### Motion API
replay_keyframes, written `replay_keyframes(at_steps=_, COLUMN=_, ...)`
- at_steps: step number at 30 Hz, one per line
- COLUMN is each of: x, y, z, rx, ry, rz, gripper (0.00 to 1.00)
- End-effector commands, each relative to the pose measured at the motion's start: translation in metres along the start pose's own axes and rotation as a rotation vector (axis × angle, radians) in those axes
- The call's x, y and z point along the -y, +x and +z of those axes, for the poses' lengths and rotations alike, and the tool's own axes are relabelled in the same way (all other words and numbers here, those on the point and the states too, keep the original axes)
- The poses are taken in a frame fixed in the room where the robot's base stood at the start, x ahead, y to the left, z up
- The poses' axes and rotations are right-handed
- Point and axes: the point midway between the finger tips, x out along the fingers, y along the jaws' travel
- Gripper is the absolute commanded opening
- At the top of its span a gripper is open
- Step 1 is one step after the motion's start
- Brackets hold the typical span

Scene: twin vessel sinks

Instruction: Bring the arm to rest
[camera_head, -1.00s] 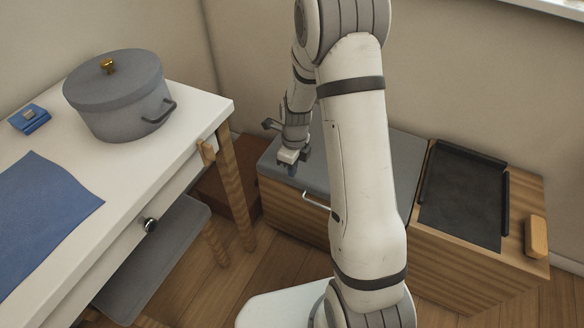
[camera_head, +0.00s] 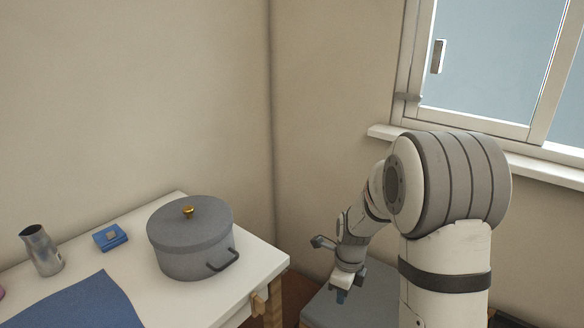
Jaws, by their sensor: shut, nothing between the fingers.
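My gripper (camera_head: 341,295) is at the end of my white and grey arm, pointing down. It is small in view and shut, with nothing held. It hangs above the grey top of a low cabinet (camera_head: 366,308), to the right of the white table; the gap between them is hard to judge. My upper arm rises at the right and hides part of the cabinet and the wall behind.
A white table (camera_head: 252,277) at left bears a grey lidded pot (camera_head: 188,262), a blue box (camera_head: 110,237), a metal pitcher (camera_head: 41,252) and a blue cloth (camera_head: 78,307). A window (camera_head: 490,70) with a sill (camera_head: 545,171) is behind my arm.

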Motion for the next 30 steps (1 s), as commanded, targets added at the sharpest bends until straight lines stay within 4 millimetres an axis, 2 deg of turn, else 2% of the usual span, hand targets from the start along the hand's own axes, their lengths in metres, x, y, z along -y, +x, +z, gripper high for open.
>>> replay_keyframes(at_steps=1, x=-0.007, y=-0.036, z=-0.002, rx=0.007, ry=-0.087, rz=-0.017, gripper=0.0)
replay_keyframes(at_steps=6, x=-0.04, y=-0.128, z=-0.017, rx=0.009, ry=-0.505, rz=-0.07, gripper=0.0)
replay_keyframes(at_steps=12, x=-0.084, y=-0.22, z=-0.04, rx=-0.02, ry=-1.012, rz=-0.133, gripper=0.0)
replay_keyframes(at_steps=18, x=-0.13, y=-0.297, z=-0.065, rx=-0.083, ry=-1.513, rz=-0.191, gripper=0.0)
replay_keyframes(at_steps=21, x=-0.151, y=-0.325, z=-0.076, rx=-0.123, ry=-1.735, rz=-0.212, gripper=0.0)
replay_keyframes(at_steps=24, x=-0.167, y=-0.344, z=-0.086, rx=-0.161, ry=-1.911, rz=-0.224, gripper=0.0)
replay_keyframes(at_steps=30, x=-0.181, y=-0.356, z=-0.095, rx=-0.2, ry=-2.087, rz=-0.229, gripper=0.0)
